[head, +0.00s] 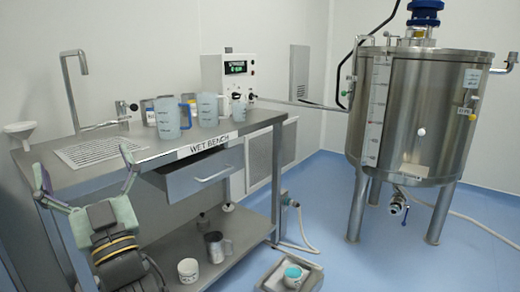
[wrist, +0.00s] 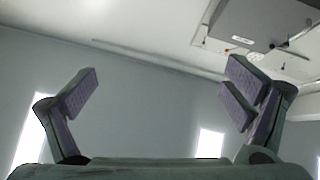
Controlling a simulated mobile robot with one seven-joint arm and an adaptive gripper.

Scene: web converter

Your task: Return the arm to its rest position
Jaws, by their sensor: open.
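My gripper (head: 84,182) is at the lower left of the head view, in front of the wet bench (head: 160,160). Its two fingers are spread wide and nothing is between them. In the wrist view my gripper (wrist: 165,95) also shows open and empty, with a plain grey wall and ceiling beyond it. My arm behind the gripper shows only in part at the bottom left of the head view.
The bench holds translucent jugs (head: 167,117), a white funnel (head: 20,130) and a control box (head: 228,72). Its drawer (head: 200,171) stands open. A metal cup (head: 215,246) sits on the lower shelf. A steel tank (head: 420,115) stands right; blue floor (head: 330,220) lies between.

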